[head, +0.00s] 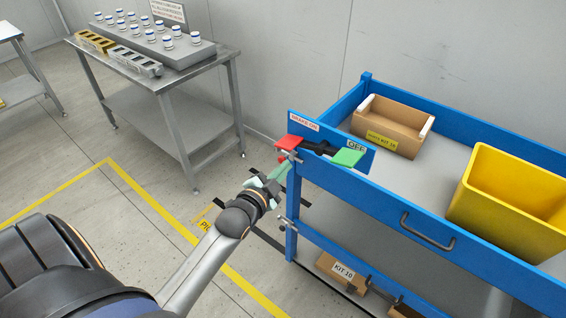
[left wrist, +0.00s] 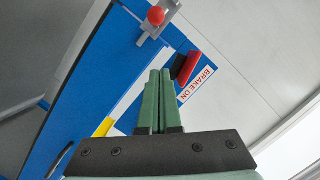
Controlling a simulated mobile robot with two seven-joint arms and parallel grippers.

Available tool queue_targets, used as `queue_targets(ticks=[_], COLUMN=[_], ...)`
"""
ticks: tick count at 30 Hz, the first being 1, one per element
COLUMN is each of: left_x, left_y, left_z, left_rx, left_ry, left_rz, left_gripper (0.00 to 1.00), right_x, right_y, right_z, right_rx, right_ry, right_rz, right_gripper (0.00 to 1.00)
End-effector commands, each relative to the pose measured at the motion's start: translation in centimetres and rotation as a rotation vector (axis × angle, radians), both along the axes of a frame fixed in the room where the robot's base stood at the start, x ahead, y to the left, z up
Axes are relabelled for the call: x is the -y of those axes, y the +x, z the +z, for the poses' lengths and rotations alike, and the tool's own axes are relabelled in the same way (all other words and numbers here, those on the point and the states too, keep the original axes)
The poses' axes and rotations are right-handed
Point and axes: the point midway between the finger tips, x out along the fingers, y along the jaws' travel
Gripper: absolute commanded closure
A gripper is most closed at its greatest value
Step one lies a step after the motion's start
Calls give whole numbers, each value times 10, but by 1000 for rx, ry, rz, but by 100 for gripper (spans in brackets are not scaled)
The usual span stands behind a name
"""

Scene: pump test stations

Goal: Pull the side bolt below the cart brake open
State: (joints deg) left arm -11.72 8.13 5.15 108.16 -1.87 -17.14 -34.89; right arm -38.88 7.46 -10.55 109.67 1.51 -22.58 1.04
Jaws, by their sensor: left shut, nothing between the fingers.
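The blue cart's brake is a black lever (head: 320,148) between a red pad (head: 289,142) under the BRAKE ON label and a green pad (head: 348,157) near OFF. Just below the red pad, a metal side bolt (head: 291,155) sits at the cart's corner, partly hidden. In the left wrist view the bolt shows a red ball knob (left wrist: 156,16) on a metal bracket (left wrist: 150,33). My left gripper (head: 284,168) is shut and empty beside the corner post, its green fingertips (left wrist: 158,72) pointing toward the bolt, apart from the knob. My right gripper is out of view.
The cart (head: 406,215) carries a cardboard bin (head: 392,124) and a yellow bin (head: 513,200). A second metal fitting (head: 287,223) is lower on the post. A grey table (head: 165,80) with several white jars stands back left. Floor between is clear.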

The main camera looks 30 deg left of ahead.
Motion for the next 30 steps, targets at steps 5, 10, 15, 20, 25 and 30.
queue_targets(ticks=[5, 10, 15, 20, 25, 30], left_x=[-3, -16, -28, -32, -32, -35], left_y=[34, 46, 47, 47, 47, 47], left_z=[-5, -21, -33, -36, -36, -37], left_rx=[1, -6, -3, 0, 0, -1], left_ry=[-1, 3, 0, 1, 0, 2], left_rz=[-1, -1, -2, -2, -1, -1], left_gripper=[100, 100, 100, 100, 100, 100], right_x=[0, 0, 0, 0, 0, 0], right_y=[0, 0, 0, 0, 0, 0], right_z=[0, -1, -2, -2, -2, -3], right_rx=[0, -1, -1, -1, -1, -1], right_ry=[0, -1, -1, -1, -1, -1], right_rz=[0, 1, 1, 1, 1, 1], right_gripper=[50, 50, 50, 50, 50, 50])
